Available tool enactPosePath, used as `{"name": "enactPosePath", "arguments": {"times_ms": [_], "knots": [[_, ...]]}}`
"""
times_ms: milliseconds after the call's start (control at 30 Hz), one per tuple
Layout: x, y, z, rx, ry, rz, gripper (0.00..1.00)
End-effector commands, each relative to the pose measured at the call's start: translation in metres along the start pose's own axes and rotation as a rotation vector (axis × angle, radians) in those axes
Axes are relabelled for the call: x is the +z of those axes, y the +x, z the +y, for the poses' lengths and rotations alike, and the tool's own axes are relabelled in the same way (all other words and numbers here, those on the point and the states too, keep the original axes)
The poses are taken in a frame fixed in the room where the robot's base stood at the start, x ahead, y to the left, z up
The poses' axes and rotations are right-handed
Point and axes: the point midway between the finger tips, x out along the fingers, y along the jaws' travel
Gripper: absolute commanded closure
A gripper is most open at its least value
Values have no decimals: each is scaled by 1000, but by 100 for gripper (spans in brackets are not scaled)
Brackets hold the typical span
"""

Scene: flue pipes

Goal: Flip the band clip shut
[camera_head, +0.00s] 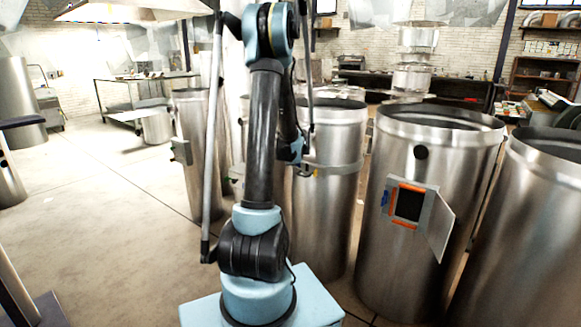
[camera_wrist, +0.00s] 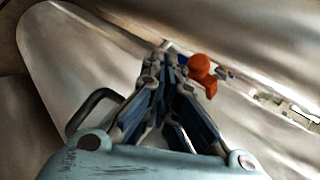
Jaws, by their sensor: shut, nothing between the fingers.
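A metal band (camera_wrist: 292,113) runs diagonally across a steel flue pipe (camera_wrist: 250,30) in the wrist view. In the head view a band (camera_head: 340,169) circles the pipe behind my arm.
Right of that pipe stands another (camera_head: 385,255) with an orange-edged opening (camera_head: 409,205) and a small door (camera_head: 440,228) swung outward. More pipes stand close on both sides. The floor (camera_head: 110,200) at left is largely clear.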

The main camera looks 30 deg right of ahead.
Motion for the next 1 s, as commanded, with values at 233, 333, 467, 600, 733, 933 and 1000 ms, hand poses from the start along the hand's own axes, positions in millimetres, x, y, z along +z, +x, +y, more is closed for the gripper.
{"name": "enactPosePath", "arguments": {"times_ms": [233, 333, 467, 600, 733, 933, 1000], "knots": [[20, -25, -7, 0, -1, 0, 100], [26, -35, -10, 0, 1, 1, 100], [33, -47, -13, 0, 2, 4, 100], [37, -57, -16, 0, 6, 6, 100], [39, -62, -18, 1, 8, 9, 100], [39, -65, -18, 1, 9, 11, 100], [39, -65, -18, 1, 9, 11, 100]]}}
